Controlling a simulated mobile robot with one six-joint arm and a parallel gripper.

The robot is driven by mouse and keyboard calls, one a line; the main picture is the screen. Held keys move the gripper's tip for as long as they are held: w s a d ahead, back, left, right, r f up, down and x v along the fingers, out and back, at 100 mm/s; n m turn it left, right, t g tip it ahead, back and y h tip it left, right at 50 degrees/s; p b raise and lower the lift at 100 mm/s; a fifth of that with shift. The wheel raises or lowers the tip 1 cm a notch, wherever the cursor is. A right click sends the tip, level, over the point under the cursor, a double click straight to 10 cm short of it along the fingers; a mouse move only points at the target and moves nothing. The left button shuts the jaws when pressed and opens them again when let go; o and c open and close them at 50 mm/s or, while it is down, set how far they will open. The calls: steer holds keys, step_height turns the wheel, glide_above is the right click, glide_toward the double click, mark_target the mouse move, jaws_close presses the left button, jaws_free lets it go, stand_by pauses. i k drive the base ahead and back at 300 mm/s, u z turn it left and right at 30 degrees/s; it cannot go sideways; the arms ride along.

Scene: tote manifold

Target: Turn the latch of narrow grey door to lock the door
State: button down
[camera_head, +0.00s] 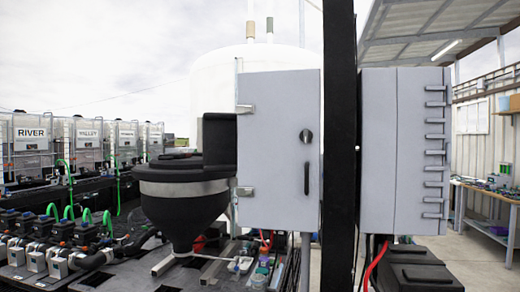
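A grey cabinet door (278,150) stands upright in the middle of the view and looks shut. It has two hinges on its left edge, a small round dark latch (306,136) near its right edge, and a black vertical handle (307,178) below the latch. The latch's exact turn is too small to tell. A second grey cabinet (378,150) stands to the right, with several metal fittings (434,152) down its right side. I cannot tell from the view alone which door is the narrow one. My gripper does not show.
A black vertical post (340,150) stands between the two cabinets. A black hopper (185,196) with a metal band is left of the door. Pipes and valves (40,250) fill the lower left. Black boxes (415,268) sit below the right cabinet. A workbench (487,215) is at far right.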

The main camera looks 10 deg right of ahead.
mark_target(306, 135)
steer(key=u, duration=0.1)
steer(key=k, duration=0.95)
steer(key=z, duration=0.4)
steer(key=i, duration=1.3)
steer(key=u, duration=0.25)
